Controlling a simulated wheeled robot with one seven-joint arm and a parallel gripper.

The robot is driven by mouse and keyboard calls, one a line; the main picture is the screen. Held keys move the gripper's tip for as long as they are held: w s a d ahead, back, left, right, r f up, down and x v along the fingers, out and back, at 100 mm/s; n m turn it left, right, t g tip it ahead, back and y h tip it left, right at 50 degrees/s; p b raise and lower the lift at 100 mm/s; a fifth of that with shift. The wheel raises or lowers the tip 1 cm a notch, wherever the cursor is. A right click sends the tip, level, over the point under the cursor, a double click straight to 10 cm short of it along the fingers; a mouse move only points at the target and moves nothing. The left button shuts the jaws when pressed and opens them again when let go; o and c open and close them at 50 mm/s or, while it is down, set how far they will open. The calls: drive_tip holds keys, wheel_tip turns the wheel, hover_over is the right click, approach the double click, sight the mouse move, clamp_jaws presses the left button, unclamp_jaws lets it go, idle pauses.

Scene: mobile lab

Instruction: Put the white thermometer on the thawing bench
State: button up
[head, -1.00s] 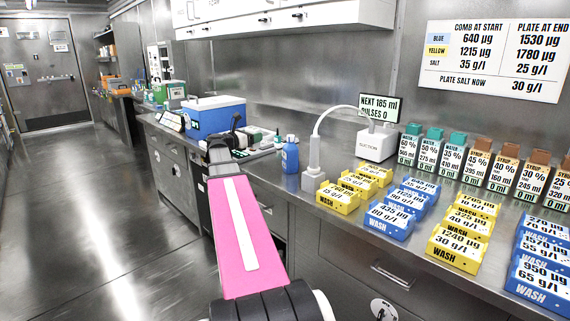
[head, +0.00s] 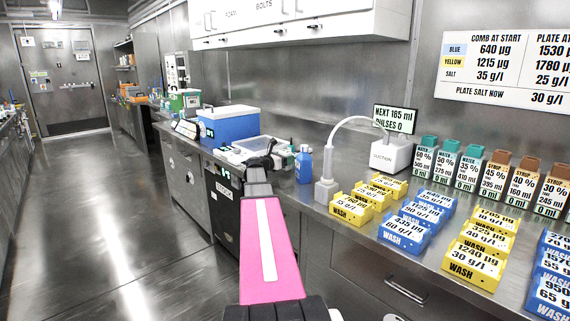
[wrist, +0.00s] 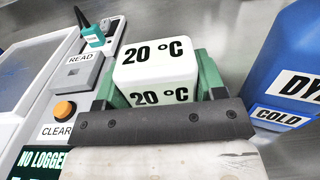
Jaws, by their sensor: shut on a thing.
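The white thermometer (wrist: 157,52) is a white block marked "20 °C" in the wrist view. My gripper (wrist: 163,86) is shut on it, with a green finger on each side. In the head view my gripper (head: 262,160) is at the front edge of the long steel counter, left of the blue bottle; the thermometer cannot be made out there. I cannot tell from any label which surface is the thawing bench.
A device (wrist: 85,75) with READ and CLEAR buttons is beside the thermometer. The blue dye bottle (head: 303,163) stands close on the right. A blue box (head: 229,125) is behind; blue and yellow wash boxes (head: 404,232) fill the right counter. The left floor (head: 100,220) is clear.

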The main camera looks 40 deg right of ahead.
drive_tip(key=shift+f, duration=1.05)
drive_tip(key=shift+f, duration=0.1)
drive_tip(key=o, duration=0.9)
drive_tip(key=shift+o, duration=0.2)
